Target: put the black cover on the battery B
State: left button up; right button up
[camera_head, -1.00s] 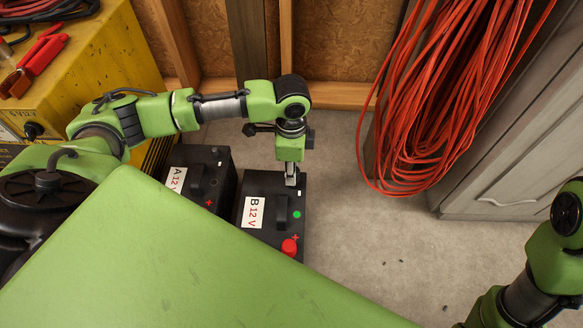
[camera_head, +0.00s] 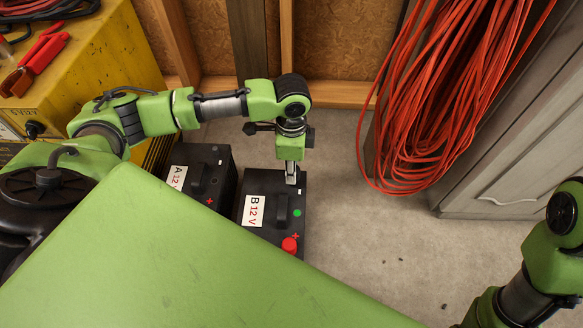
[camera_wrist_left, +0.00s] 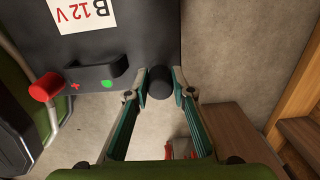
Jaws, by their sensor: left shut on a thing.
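Battery B (camera_head: 283,232) is a black box on the floor with a white "B 12 V" label, a carry handle and a green dot. A red cover (camera_head: 289,245) sits at its plus end; it also shows in the left wrist view (camera_wrist_left: 46,87). My left gripper (camera_head: 291,181) points down at the battery's far end. In the left wrist view its fingertips (camera_wrist_left: 159,80) are shut on the round black cover (camera_wrist_left: 159,84), at the battery's top edge. I cannot tell whether the cover touches the terminal, which is hidden. My right gripper is out of view.
Battery A (camera_head: 208,160) stands close on the left of battery B. A yellow cabinet (camera_head: 110,50) is at the far left, with red-handled clamps on top. Orange cable (camera_head: 430,110) hangs at the right by a grey cabinet (camera_head: 510,170). The floor right of battery B is clear.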

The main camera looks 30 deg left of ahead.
pick_arm(q)
jog(key=shift+f, duration=0.85)
jog(key=o, duration=1)
jog(key=shift+c, duration=0.2)
notch_tip(320, 180, up, 12)
